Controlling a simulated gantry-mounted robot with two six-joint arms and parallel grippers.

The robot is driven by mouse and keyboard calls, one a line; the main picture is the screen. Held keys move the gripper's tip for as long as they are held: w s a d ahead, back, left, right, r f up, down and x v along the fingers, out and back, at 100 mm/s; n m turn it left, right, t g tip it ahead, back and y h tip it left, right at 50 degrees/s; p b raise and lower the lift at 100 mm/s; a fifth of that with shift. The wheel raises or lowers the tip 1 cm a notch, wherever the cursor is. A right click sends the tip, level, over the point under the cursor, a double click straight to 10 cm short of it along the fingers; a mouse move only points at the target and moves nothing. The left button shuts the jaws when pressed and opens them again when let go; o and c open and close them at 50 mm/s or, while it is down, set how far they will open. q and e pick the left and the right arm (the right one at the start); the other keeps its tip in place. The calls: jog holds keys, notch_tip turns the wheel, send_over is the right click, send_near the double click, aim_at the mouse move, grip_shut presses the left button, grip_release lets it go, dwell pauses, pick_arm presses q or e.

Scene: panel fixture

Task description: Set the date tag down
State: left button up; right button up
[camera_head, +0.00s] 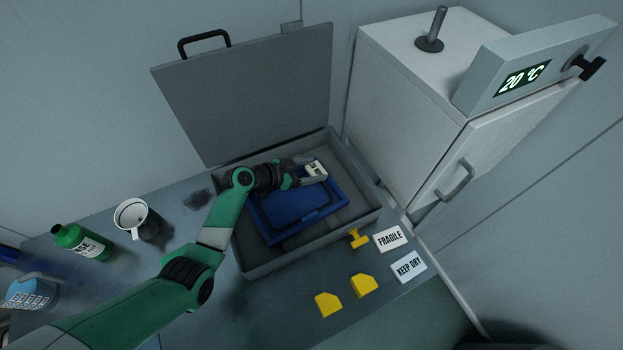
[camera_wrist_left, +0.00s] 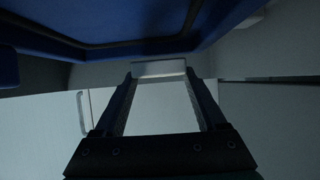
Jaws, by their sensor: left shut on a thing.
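The date tag (camera_head: 316,170) is a small white block with dark marking on it. My left gripper (camera_head: 312,173) is shut on it, over the far right part of the blue tray (camera_head: 266,227). In the left wrist view the tag's pale edge (camera_wrist_left: 159,68) shows between the two fingertips (camera_wrist_left: 160,78), with the blue tray (camera_wrist_left: 130,50) close by at the top. I cannot tell whether the tag touches the tray. The blue tray lies inside an open grey case (camera_head: 262,268). My right gripper is not in view.
The case lid (camera_head: 255,95) stands raised behind. A white cabinet (camera_head: 400,100) reading 20 °C stands at the right. FRAGILE (camera_head: 390,238) and KEEP DRY (camera_head: 409,267) labels and yellow pieces (camera_head: 328,304) lie in front. A mug (camera_head: 134,217) and green bottle (camera_head: 82,243) stand left.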

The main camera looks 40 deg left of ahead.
pick_arm(q)
notch_tip(320, 180, down, 3)
jog(key=shift+s+f+b, duration=0.1)
jog(key=shift+f+b, duration=0.1)
jog(key=shift+b, duration=0.75)
jog(key=shift+r, duration=0.2)
jog(key=o, duration=1)
jog(key=shift+f, duration=0.1)
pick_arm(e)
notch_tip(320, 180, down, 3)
pick_arm(q)
jog(key=shift+r+p, duration=0.25)
jog(key=shift+p, duration=0.2)
jog(key=p+v, duration=1.1)
jog(key=p, duration=0.3)
jog(key=shift+r+p, duration=0.3)
jog(key=shift+s+a+f+p, duration=0.1)
jog(key=shift+s+p, duration=0.25)
jog(key=shift+s, duration=0.05)
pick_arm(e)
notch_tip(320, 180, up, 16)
pick_arm(q)
jog(key=shift+w, duration=0.1)
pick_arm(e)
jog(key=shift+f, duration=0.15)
